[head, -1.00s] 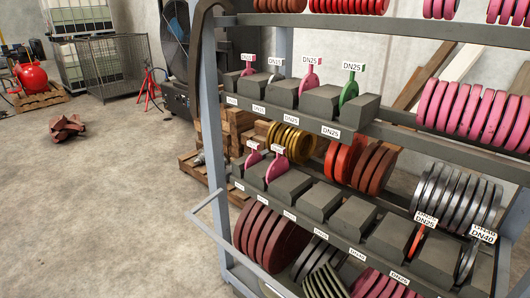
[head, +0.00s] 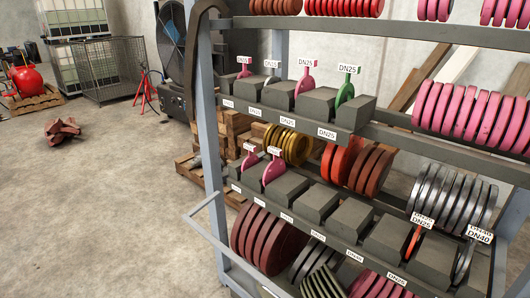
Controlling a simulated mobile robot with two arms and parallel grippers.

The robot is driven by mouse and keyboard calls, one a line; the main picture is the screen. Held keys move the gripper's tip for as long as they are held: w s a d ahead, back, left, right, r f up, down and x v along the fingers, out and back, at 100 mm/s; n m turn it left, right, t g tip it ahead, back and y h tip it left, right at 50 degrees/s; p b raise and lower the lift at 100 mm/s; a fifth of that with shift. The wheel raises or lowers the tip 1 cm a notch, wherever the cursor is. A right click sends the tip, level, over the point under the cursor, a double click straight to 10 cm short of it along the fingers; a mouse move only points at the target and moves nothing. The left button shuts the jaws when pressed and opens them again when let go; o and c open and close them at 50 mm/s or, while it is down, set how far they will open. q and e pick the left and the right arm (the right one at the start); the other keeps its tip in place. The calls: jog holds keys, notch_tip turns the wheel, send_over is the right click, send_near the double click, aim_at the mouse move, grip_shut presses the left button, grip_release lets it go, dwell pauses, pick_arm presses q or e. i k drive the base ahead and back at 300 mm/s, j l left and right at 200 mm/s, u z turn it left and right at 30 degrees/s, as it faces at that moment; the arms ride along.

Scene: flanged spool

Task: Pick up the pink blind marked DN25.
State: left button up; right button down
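A pink blind (head: 305,82) with a white tag reading DN25 stands upright in a slot between dark grey blocks on the upper block row of the rack. A green blind (head: 345,88), also tagged DN25, stands to its right. A smaller pink blind (head: 244,68) stands at the left end of that row; its tag is too small to read surely. Two more pink blinds, one (head: 252,158) and another (head: 273,166), stand on the lower block row with unreadable tags. Neither of my grippers is in view.
The grey rack (head: 210,130) also holds pink, yellow, red, brown and steel discs. An orange-red blind (head: 414,240) stands at lower right. Wooden pallets (head: 228,150) and a blue fan (head: 172,40) are behind. The concrete floor (head: 100,200) at left is mostly clear.

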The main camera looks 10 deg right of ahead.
aim_at(252, 160)
jog(key=i+j+z, duration=0.3)
jog(key=i+j, duration=0.25)
jog(key=i+j+z, duration=0.3)
jog(key=i+j, duration=0.3)
jog(key=j, duration=0.1)
